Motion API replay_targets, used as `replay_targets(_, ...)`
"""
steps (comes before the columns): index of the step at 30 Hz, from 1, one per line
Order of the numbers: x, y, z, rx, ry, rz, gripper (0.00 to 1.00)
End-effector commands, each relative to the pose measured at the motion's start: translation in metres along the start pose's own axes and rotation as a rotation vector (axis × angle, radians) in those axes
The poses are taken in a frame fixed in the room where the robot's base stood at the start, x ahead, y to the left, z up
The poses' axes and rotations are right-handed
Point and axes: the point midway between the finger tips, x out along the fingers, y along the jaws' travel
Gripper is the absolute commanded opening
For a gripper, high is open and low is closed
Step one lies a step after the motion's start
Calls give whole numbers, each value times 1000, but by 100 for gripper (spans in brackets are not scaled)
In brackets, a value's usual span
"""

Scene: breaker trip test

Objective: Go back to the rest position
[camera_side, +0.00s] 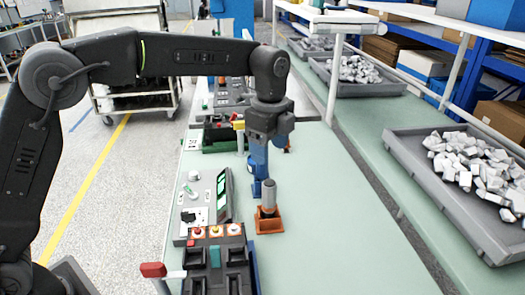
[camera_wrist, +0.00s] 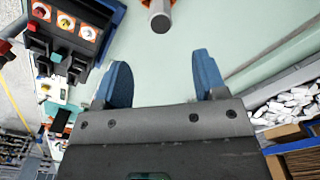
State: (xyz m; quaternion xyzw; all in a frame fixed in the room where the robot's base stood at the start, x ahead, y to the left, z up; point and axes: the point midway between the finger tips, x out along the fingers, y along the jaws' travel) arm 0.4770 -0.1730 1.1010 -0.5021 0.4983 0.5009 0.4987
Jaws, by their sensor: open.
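My gripper (camera_side: 258,180) hangs pointing down over the pale green bench, with its blue fingers apart. In the wrist view the fingers (camera_wrist: 163,82) are spread with nothing between them. A grey cylinder (camera_side: 268,192) stands upright in an orange holder (camera_side: 268,222), just in front of the fingers in the side view. The cylinder also shows in the wrist view (camera_wrist: 160,22), beyond the fingertips and apart from them. The black breaker fixture (camera_side: 218,262), with several orange-ringed buttons, sits at the near left; it is at the upper left of the wrist view (camera_wrist: 60,45).
A red-tipped lever (camera_side: 153,270) sticks out left of the fixture. A control box with a green display (camera_side: 222,195) stands behind it. More fixtures (camera_side: 220,135) line the bench farther back. Grey trays (camera_side: 405,150) of white parts lie right; the bench's right side is clear.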

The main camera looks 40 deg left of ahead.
Motion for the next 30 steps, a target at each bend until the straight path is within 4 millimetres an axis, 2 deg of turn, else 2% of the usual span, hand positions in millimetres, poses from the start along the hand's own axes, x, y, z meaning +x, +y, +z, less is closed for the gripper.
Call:
replay_targets(5,-24,20,18,-136,14,-46,65)
replay_targets(10,-56,69,50,-426,55,-131,65)
replay_targets(15,-71,126,79,-736,118,-215,65)
replay_targets(20,-68,183,101,-1023,197,-286,65)
replay_targets(24,-53,227,115,-1256,275,-337,65)
replay_targets(27,-40,249,121,-1384,324,-362,65)
replay_targets(30,-30,264,124,-1471,360,-376,65)
